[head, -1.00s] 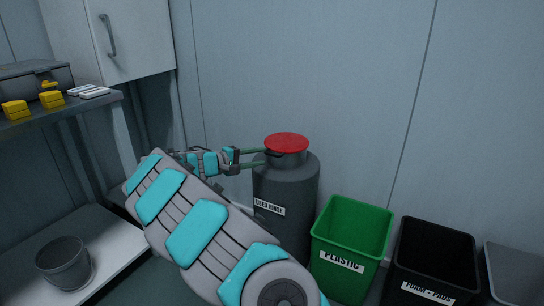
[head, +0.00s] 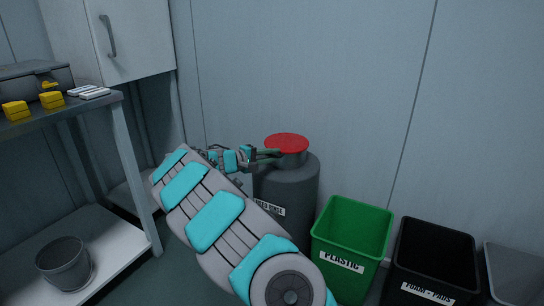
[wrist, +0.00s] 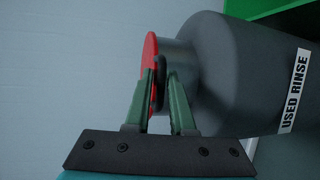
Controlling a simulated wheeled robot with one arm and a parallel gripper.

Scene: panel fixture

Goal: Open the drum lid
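The dark grey drum (head: 290,188) stands against the wall with its red lid (head: 287,141) on top. The lid looks closed. In the wrist view the drum (wrist: 235,75) lies sideways, with the red lid (wrist: 149,58) edge-on and a black handle (wrist: 160,82) at its rim. My gripper (head: 276,156) is at the left front of the lid. The far side of the lid is hidden.
A green bin (head: 350,240) marked PLASTIC and a black bin (head: 435,255) stand right of the drum. A shelf unit (head: 128,150) with a grey bucket (head: 64,262) is at the left. A wall cabinet (head: 135,40) hangs above. The wall above the lid is clear.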

